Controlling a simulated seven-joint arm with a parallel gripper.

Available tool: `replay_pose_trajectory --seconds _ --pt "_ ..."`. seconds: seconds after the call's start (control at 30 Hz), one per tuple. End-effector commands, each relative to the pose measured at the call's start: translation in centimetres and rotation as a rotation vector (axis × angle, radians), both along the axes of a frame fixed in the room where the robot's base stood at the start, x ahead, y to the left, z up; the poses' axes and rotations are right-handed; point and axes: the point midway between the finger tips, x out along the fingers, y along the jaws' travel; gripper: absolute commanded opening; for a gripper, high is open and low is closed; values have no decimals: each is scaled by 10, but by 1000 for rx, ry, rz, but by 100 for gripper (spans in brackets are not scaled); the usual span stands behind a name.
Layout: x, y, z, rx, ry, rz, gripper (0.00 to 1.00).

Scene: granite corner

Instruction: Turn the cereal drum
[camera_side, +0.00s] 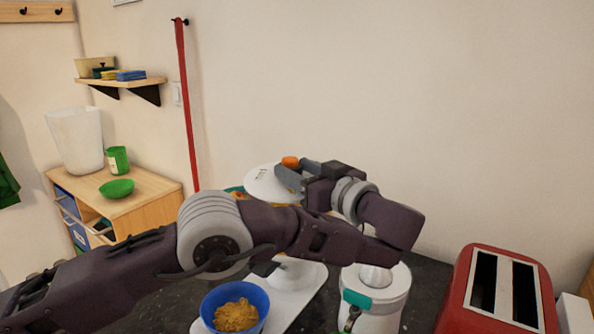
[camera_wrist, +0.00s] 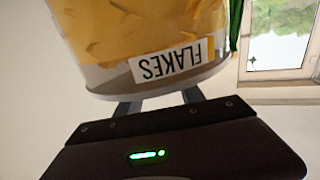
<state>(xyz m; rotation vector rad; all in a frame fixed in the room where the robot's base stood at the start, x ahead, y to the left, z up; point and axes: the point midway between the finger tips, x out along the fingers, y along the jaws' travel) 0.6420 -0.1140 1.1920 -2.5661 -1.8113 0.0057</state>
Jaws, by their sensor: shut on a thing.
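The cereal drum (camera_side: 272,186) has a white top and stands behind my arm in the side view. An orange knob (camera_side: 290,162) sits on top of it. In the wrist view the drum (camera_wrist: 150,40) shows yellow flakes, a grey rim and an upside-down FLAKES label. My gripper (camera_side: 289,176) is at the top of the drum, shut on the orange knob. In the wrist view my fingers (camera_wrist: 160,103) reach behind the rim, and their tips and the knob are hidden. My arm hides much of the drum's body.
A blue bowl (camera_side: 262,297) of flakes stands on the drum's white base (camera_side: 303,299). A white canister (camera_side: 392,282) with a teal patch and a red toaster (camera_side: 463,283) stand to the right. A side cabinet (camera_side: 150,194) holds a green bowl (camera_side: 117,188) at left.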

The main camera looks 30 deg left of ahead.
Motion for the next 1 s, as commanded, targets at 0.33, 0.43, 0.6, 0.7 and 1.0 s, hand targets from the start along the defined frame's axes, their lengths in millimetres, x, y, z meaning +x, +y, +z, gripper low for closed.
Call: replay_pose_trajectory --seconds 0.33,0.43,0.6,0.7,1.0 --pt "1 2 3 5 -7 13 0" --pt "1 2 3 6 -7 13 0" --pt "1 2 3 5 -7 12 67" --pt "1 1 2 3 -5 11 67" --pt "-2 -11 2 2 -6 8 67"
